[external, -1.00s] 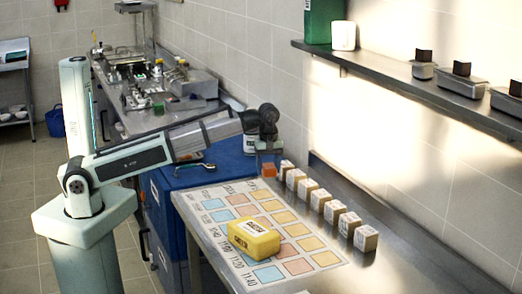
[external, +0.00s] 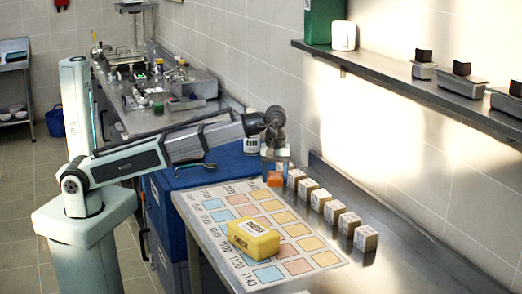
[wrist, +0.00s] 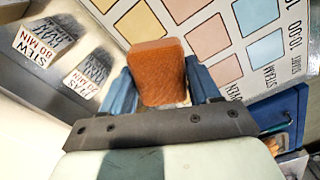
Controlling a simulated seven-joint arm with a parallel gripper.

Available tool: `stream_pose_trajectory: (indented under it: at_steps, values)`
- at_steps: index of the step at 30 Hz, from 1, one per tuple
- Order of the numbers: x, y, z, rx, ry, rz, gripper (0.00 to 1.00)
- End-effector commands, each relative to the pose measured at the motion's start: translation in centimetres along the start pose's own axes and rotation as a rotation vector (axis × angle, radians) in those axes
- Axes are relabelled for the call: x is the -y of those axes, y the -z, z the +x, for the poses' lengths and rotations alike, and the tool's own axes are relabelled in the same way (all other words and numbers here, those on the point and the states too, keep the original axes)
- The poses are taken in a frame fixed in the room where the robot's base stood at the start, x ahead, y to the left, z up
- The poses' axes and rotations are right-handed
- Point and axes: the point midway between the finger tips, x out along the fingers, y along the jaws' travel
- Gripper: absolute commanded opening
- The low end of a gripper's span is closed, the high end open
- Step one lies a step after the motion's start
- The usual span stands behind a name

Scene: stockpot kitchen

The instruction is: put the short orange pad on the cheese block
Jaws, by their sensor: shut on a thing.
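The short orange pad (wrist: 158,72) is between the two blue fingers of my gripper (wrist: 160,90) in the wrist view. My gripper is shut on it. In the external view the orange pad (external: 275,179) shows just below my gripper (external: 276,168), over the far right part of the printed sheet near the row of small blocks. The yellow cheese block (external: 253,238), with a label on top, lies on the sheet nearer the camera. My gripper is apart from it. The cheese block is not in the wrist view.
The printed sheet (external: 231,224) with coloured squares covers much of the steel counter. Several small labelled blocks (external: 341,213) stand in a row along its right side. A wall shelf (external: 385,83) is above. The space between pad and cheese block looks clear.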

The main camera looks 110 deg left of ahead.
Motion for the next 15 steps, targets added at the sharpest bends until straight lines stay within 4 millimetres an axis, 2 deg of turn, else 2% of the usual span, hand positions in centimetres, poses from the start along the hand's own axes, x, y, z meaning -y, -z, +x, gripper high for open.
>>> stream_pose_trajectory:
  at_steps: [1,3,8,15]
  values:
    - [0.0,-1.9,-0.4,0.000,-0.001,0.027,0.32]
    - [0.0,-4.2,-0.8,0.000,-0.001,0.060,0.32]
    - [0.6,-9.4,-1.8,0.000,-0.001,0.136,0.32]
    - [2.3,-16.7,-3.5,0.000,-0.001,0.245,0.32]
